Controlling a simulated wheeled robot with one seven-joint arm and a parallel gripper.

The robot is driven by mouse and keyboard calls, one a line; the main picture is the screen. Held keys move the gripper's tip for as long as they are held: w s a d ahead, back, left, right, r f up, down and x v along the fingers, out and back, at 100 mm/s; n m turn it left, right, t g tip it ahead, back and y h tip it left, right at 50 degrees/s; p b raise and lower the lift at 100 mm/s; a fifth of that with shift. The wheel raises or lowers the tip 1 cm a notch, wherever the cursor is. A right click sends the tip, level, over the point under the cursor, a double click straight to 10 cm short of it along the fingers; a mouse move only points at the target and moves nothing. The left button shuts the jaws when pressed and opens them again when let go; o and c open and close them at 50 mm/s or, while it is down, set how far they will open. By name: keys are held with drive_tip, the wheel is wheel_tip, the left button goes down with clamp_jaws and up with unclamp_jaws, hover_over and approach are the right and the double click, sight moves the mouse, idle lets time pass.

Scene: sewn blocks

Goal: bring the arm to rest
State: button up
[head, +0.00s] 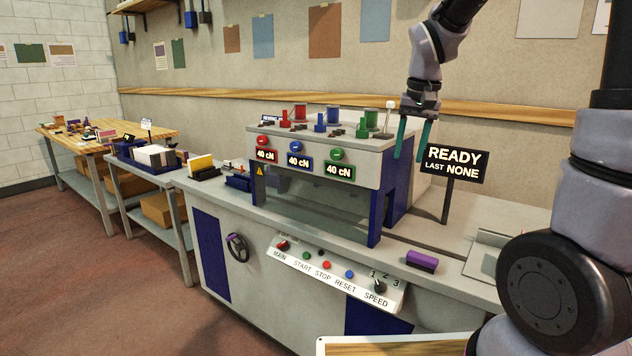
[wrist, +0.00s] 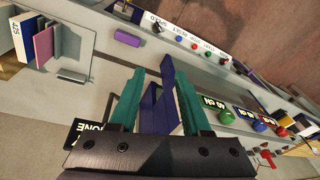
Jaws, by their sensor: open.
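My gripper (head: 413,138) hangs from my arm with its two teal fingers pointing down, beside the right end of the sewing machine's (head: 398,185) raised housing. The fingers stand apart with nothing between them. In the wrist view my gripper (wrist: 158,95) shows both teal fingers spread, with the blue end frame of the machine (wrist: 168,85) seen beyond and between them. I cannot tell whether the fingers touch the machine.
A sign reading READY, LAST NONE (head: 454,163) stands close right of my gripper. A purple block (head: 422,261) lies on the machine's bench. The control panel (head: 335,277) runs along its front. Side tables (head: 150,180) with trays stand at left.

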drive_tip(key=s+d+r+t, duration=0.1)
drive_tip(key=s+r, duration=0.3)
drive_tip(key=s, duration=0.4)
drive_tip(key=s+d+r+m+t+y, duration=0.1)
drive_tip(key=s+r+t, duration=0.3)
drive_tip(key=s, duration=0.4)
drive_tip(key=shift+d+r, duration=0.75)
